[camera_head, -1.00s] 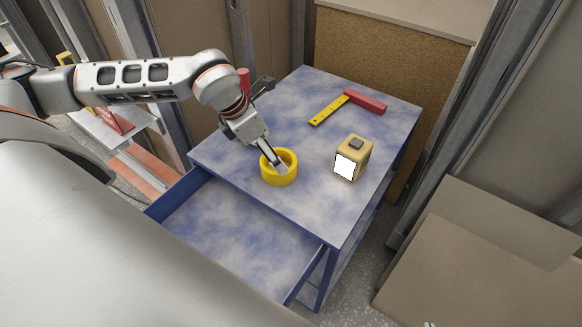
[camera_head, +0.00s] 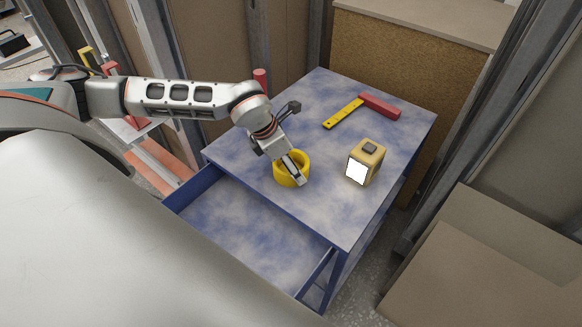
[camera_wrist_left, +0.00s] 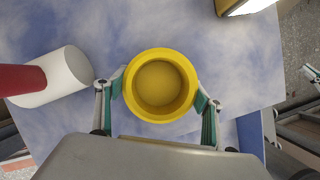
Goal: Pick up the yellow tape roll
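The yellow tape roll (camera_head: 279,178) lies flat on the blue-and-white table top, toward its front left. In the left wrist view the roll (camera_wrist_left: 160,58) is centred between the two fingers of my left gripper (camera_wrist_left: 160,97). In the head view my left gripper (camera_head: 291,172) reaches down over the roll, with one finger in front of its near side; the other is hidden. The finger pads are very close to the roll's outer sides, and firm contact cannot be made out. My right gripper is outside the head view; a white-and-teal piece (camera_wrist_left: 312,72) at the wrist view's right edge resembles its finger.
A lit yellow lamp box (camera_head: 368,160) stands right of the roll. A yellow-and-red square tool (camera_head: 345,112) lies at the back. A red-and-white cylinder (camera_wrist_left: 55,75) stands near the back left. A drawer (camera_head: 245,232) is pulled open at the front.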

